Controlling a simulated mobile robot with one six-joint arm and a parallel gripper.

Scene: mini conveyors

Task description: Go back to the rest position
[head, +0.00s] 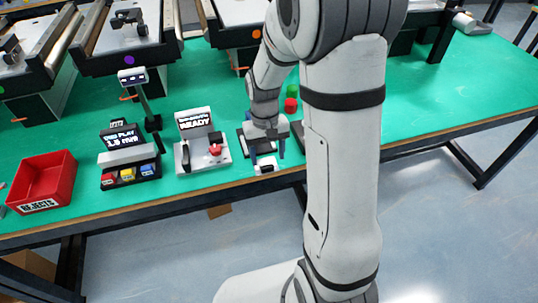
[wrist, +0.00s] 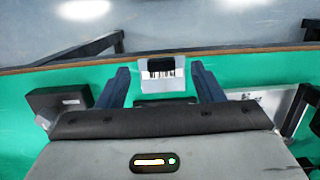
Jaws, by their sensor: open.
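My gripper (head: 267,150) hangs low over the front part of the green table, right of the white device with the READY screen (head: 196,124). In the wrist view its two dark blue fingers (wrist: 160,86) are spread apart. A small white block with a black-and-white barcode face (wrist: 162,73) shows between and beyond the fingertips, near the table edge. The same block shows below the gripper in the head view (head: 265,166). I see no finger contact with it. A dark flat item (wrist: 165,100) lies partly hidden under the gripper.
A red REJECTS bin (head: 42,183) stands at the left. A display stand with coloured buttons (head: 128,160) is beside it. Mini conveyors (head: 130,40) line the back. Red and green pieces (head: 291,104) sit behind my gripper.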

